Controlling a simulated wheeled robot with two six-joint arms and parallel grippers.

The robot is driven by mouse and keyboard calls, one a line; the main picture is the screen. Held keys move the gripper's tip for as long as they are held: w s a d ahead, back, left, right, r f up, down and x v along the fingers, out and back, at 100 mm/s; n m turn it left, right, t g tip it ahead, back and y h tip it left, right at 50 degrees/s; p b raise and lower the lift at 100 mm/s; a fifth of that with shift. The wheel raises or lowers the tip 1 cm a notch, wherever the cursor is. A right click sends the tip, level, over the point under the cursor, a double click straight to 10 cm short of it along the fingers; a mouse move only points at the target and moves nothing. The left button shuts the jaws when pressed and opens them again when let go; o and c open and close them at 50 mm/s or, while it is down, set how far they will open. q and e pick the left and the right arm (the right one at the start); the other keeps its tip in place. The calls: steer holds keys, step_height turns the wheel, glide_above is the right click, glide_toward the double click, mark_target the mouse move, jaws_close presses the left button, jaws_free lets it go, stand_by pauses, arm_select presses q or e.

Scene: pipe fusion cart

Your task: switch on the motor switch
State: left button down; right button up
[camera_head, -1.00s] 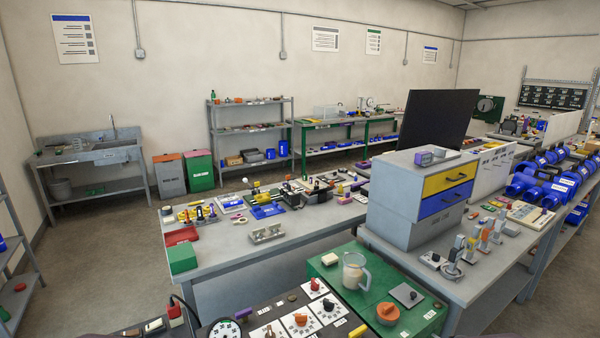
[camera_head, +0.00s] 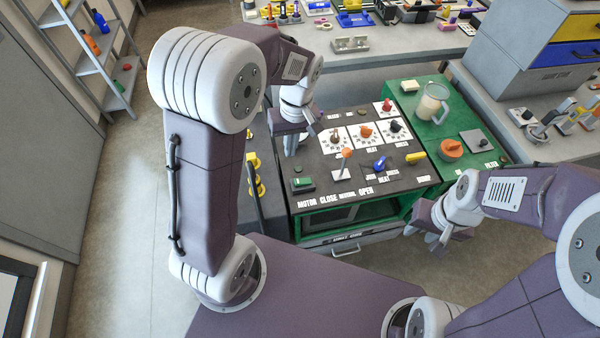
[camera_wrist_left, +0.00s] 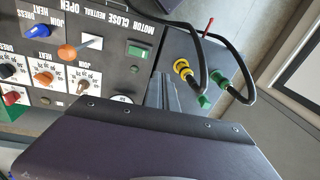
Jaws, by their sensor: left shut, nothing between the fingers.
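The motor switch is a small green switch (camera_head: 302,184) at the front left of the dark control panel (camera_head: 330,205), beside the printed word MOTOR. In the left wrist view the green switch (camera_wrist_left: 138,51) lies near the fingers, apart from them. I cannot tell whether it is on or off. My left gripper (camera_head: 290,150) is shut and empty over the panel's left edge, behind the switch in the head view. The left wrist view shows its narrow fingers (camera_wrist_left: 162,92) together. My right gripper (camera_head: 428,238) is at the panel's front right, clear of the switch; its finger opening is unclear.
An orange-knobbed lever (camera_head: 345,160) stands right of the switch. Several dials and a blue knob (camera_head: 380,163) lie beyond it. Black cables with yellow and green plugs (camera_wrist_left: 184,70) hang beside the panel. A green table (camera_head: 425,135) with a jug (camera_head: 433,101) adjoins it.

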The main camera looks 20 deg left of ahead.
arm_select(q)
glide_above(298, 181)
steer(key=w+d, duration=0.1)
steer(key=w, duration=0.1)
step_height(298, 181, down, 2)
steer(key=f, duration=0.1)
steer(key=shift+s+d+f+m+g+y, duration=0.15)
steer(key=shift+d+f+g, duration=0.05)
steer(key=shift+d+f, duration=0.25)
steer(key=shift+s+d+f+m+g+y, duration=0.1)
steer(key=shift+d+f+m+g+y, duration=0.1)
steer(key=shift+d+f, duration=0.25)
steer(key=shift+a+f, duration=0.1)
steer(key=shift+a, duration=0.05)
steer(key=f, duration=0.4)
steer(key=s+a+f, duration=0.1)
steer(key=f, duration=0.4)
steer(key=a+f+p, duration=0.1)
steer(key=f, duration=0.3)
steer(key=shift+s+f, duration=0.15)
steer(key=shift+f, duration=0.2)
steer(key=shift+a, duration=0.1)
steer(key=shift+f, duration=0.1)
